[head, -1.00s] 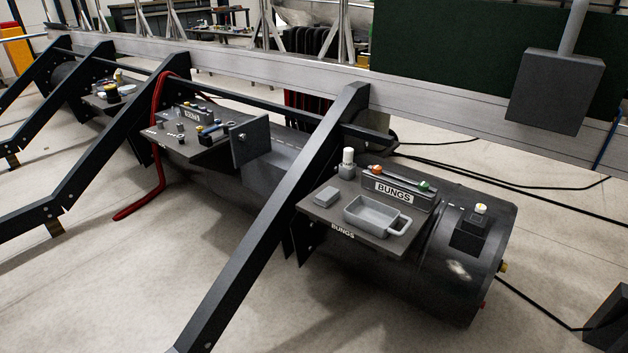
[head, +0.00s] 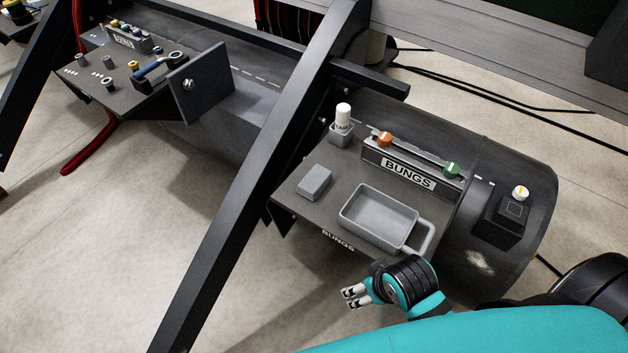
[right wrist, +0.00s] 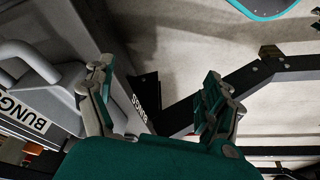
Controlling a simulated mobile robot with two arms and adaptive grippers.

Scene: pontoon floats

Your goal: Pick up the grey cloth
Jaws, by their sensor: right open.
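The grey cloth (head: 315,182) appears as a small folded grey block lying flat on the left part of the dark shelf marked BUNGS (head: 290,208). It lies left of a grey tray with a handle (head: 357,235), apart from it. My right gripper (head: 350,298) is open and empty, in front of and below the shelf's front edge, nearer to me than the cloth. In the right wrist view the open fingers (right wrist: 158,82) have floor and a dark frame bar between and beyond them. I cannot make out the cloth there. My left gripper is not in view.
A white-capped bottle (head: 343,117) stands behind the cloth. A rack with an orange bung (head: 384,139) and a green bung (head: 451,170) runs along the back. A dark slanted beam (head: 262,180) rises close to the shelf's left side. Floor in front is clear.

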